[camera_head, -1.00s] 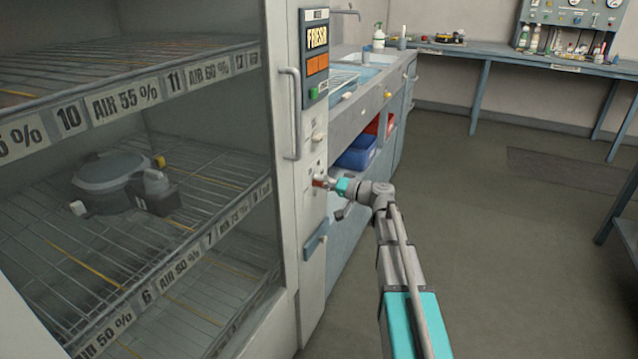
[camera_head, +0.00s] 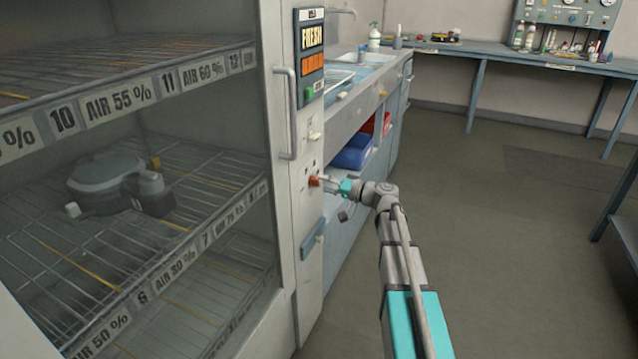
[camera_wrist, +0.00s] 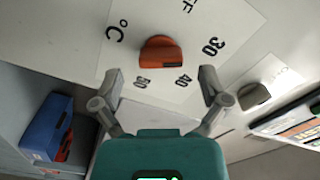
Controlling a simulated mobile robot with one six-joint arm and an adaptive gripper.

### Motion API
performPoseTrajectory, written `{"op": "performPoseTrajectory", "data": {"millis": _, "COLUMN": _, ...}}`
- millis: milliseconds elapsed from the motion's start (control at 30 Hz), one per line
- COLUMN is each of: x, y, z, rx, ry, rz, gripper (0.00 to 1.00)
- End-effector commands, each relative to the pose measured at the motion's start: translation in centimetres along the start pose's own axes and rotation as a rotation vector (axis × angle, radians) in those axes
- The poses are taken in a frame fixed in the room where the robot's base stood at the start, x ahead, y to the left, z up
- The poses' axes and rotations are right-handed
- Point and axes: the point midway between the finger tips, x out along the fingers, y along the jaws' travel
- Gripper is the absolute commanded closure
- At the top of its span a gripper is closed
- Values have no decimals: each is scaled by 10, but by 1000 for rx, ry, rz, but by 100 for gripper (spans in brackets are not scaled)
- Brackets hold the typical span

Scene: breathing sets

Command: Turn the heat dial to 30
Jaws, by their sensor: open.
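The orange-red heat dial (camera_wrist: 160,53) sits on a white scale plate (camera_wrist: 128,62) in the wrist view. The plate shows °C, 30, 40 and another number partly turned away. 30 lies to the right of the dial. I cannot tell which mark the dial points at. My gripper (camera_wrist: 161,86) is open, its two grey fingers apart below the dial in the picture, with nothing between them. In the head view my gripper (camera_head: 330,182) is close in front of the red dial (camera_head: 314,181) on the cabinet's narrow front column; contact cannot be told.
The cabinet (camera_head: 284,200) with wire shelves fills the left. A blue handle (camera_head: 313,238) is below the dial. A blue bin (camera_head: 354,152) stands under the counter.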

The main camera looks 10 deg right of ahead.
Motion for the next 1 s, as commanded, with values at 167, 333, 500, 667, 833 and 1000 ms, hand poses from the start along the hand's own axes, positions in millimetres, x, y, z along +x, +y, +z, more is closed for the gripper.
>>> {"op": "performPoseTrajectory", "data": {"millis": 167, "x": -26, "y": 0, "z": 0, "rx": 0, "ry": 2, "rz": 1, "gripper": 6}}
{"op": "performPoseTrajectory", "data": {"millis": 333, "x": -52, "y": 0, "z": 0, "rx": 0, "ry": 2, "rz": 2, "gripper": 6}}
{"op": "performPoseTrajectory", "data": {"millis": 500, "x": -76, "y": 0, "z": 0, "rx": 0, "ry": 2, "rz": 2, "gripper": 6}}
{"op": "performPoseTrajectory", "data": {"millis": 667, "x": -91, "y": 0, "z": 0, "rx": 0, "ry": 1, "rz": 2, "gripper": 6}}
{"op": "performPoseTrajectory", "data": {"millis": 833, "x": -98, "y": 1, "z": -1, "rx": 0, "ry": 1, "rz": 2, "gripper": 6}}
{"op": "performPoseTrajectory", "data": {"millis": 1000, "x": -99, "y": 1, "z": -1, "rx": 0, "ry": 1, "rz": 1, "gripper": 6}}
